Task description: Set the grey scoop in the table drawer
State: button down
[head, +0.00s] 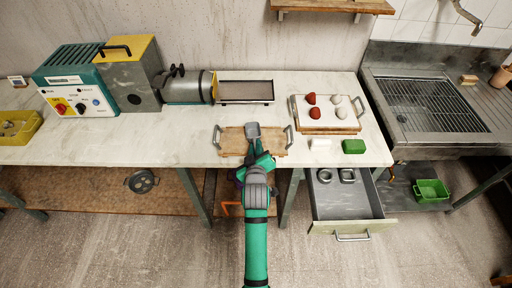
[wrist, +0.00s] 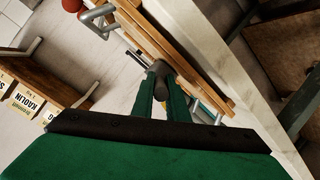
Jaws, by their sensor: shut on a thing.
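The grey scoop (head: 253,130) shows in the head view over the wooden tray with metal handles (head: 232,142), near the table's front edge. My gripper (head: 261,160) is shut on the scoop, reaching in from the front. In the wrist view the fingers (wrist: 168,92) close around a dark grey part of the scoop (wrist: 160,69). I cannot tell whether the scoop touches the tray. The table drawer (head: 342,203) is pulled open below the tabletop at the right, with two dark grey ring-like things (head: 335,175) at its back.
A second tray (head: 327,124) with red and white balls stands at the right. A machine (head: 130,80) fills the left. The drawer's front part is clear.

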jog(key=c, duration=1.7)
grip_release()
jog(key=shift+f, duration=0.1)
jog(key=shift+c, duration=0.2)
